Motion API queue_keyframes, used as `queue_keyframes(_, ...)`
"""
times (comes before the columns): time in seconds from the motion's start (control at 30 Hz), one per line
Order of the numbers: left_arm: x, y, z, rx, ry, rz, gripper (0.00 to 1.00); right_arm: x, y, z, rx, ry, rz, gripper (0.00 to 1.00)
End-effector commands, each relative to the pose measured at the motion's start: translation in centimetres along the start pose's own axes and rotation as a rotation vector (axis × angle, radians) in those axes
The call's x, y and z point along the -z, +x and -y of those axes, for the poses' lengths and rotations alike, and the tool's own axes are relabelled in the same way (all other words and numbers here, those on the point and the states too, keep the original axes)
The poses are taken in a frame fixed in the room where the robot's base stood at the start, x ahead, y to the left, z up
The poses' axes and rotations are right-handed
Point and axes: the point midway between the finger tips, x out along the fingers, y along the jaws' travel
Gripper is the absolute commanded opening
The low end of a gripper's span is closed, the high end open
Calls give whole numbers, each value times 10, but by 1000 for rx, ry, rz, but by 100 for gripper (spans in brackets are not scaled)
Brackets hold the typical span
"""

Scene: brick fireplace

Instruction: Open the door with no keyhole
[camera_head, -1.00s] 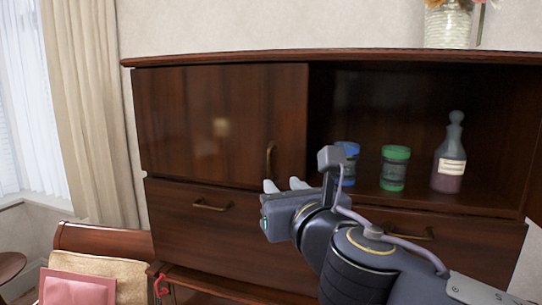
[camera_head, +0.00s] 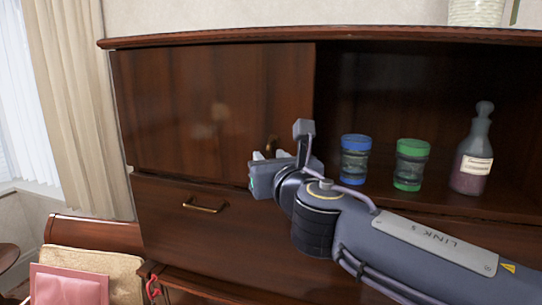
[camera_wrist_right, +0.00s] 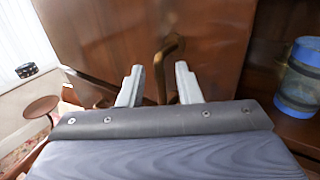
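The dark brown wooden cabinet door (camera_head: 190,110) closes the upper left part of the cabinet, and I see no keyhole on it. Its brass vertical handle (camera_head: 271,145) is near the door's right edge, partly hidden by my right gripper. My right gripper (camera_head: 268,155) is in front of the handle. In the right wrist view, the two pale fingers of my right gripper (camera_wrist_right: 160,88) are apart, with the brass handle (camera_wrist_right: 167,62) showing between and beyond them. I cannot tell whether they touch it. My left gripper is in neither view.
An open compartment right of the door holds a blue-lidded jar (camera_head: 355,160), a green-lidded jar (camera_head: 410,165) and a stoppered bottle (camera_head: 473,155). A drawer with a brass handle (camera_head: 205,205) is below the door. A chair with a pink cushion (camera_head: 70,287) stands lower left.

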Motion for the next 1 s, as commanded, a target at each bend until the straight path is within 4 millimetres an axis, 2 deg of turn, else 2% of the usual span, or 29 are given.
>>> queue_keyframes(0.3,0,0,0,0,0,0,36,0,4,0,0,0,0,31)
queue_keyframes(0.53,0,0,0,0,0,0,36,0,4,0,0,0,0,1)
queue_keyframes(1.0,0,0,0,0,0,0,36,0,3,-4,4,0,0,0)
